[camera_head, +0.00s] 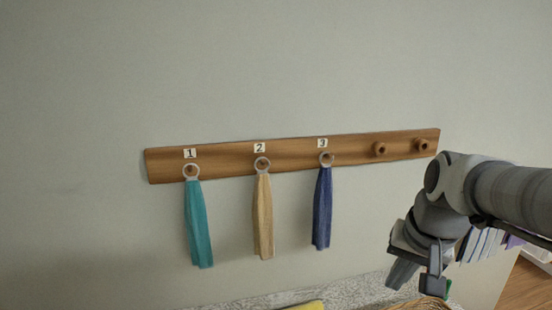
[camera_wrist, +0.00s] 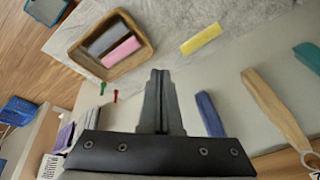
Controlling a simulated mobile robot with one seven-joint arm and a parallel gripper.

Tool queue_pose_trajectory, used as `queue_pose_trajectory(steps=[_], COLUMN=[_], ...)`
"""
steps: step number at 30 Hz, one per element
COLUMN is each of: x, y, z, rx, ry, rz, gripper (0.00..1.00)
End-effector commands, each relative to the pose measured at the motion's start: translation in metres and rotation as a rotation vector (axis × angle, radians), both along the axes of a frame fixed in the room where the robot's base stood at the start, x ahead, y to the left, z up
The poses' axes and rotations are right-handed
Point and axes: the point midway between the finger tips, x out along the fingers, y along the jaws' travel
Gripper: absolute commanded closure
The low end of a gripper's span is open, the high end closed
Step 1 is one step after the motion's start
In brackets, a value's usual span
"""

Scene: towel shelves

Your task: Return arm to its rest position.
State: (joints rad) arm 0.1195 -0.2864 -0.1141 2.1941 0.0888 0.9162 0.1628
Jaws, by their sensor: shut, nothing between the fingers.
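My gripper (camera_head: 434,284) hangs at the end of my bent arm in the lower right of the head view, pointing down, to the right of the hanging towels. In the wrist view its two fingers (camera_wrist: 158,78) lie together with nothing between them. A wooden peg rail (camera_head: 222,160) is fixed to the wall. A teal towel (camera_head: 198,225) hangs by its ring under label 1, a beige towel (camera_head: 263,220) under label 2 and a blue towel (camera_head: 322,210) under label 3. My gripper is apart from all of them.
Two bare pegs (camera_head: 379,149) are at the rail's right. In the wrist view, a basket (camera_wrist: 76,57) with a grey and a pink towel stands on a speckled surface, beside a yellow towel (camera_wrist: 201,38). Purple and grey items (camera_head: 481,243) show behind my arm.

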Motion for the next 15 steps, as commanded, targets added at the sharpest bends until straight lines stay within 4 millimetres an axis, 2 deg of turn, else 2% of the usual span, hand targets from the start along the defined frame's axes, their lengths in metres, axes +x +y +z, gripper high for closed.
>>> queue_pose_trajectory(steps=[3,9,15], x=[-0.03,-0.074,-0.098], y=[0.024,0.05,0.061], z=[0.008,0.007,0.001], rx=[-0.047,-0.135,-0.192], ry=[-0.051,-0.119,-0.156], rz=[0.118,0.288,0.38], gripper=[1.0,1.0,1.0])
